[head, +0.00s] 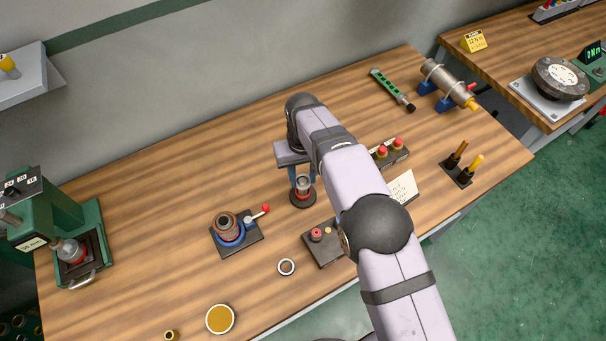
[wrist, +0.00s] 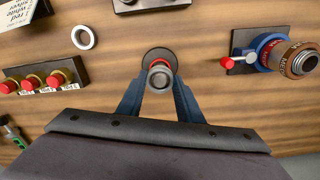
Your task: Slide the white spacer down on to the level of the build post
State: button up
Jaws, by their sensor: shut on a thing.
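The build post (head: 303,197) stands upright on a round dark base (wrist: 159,54) near the table's middle, with a red ring low on it. My gripper (wrist: 160,82) points down over the post, its two blue fingers shut on a grey, round, hollow-topped piece (wrist: 160,74) above the red ring. It also shows in the head view (head: 303,182). I cannot tell how far down the post the held piece is, or whether it touches the red ring.
A blue-and-brown vise (head: 229,232) with a red-tipped lever stands left of the post. A dark block with a red button (head: 316,235) is near in front. A rack of red-topped pieces (wrist: 41,79) and a written card (head: 403,187) stand right in the head view.

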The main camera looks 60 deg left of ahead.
aim_at(303, 181)
jog(key=shift+f+b, duration=1.3)
jog(key=shift+f, duration=0.7)
jog(key=o, duration=1.1)
jog(key=shift+r+b, duration=1.4)
jog(key=shift+r, duration=2.35)
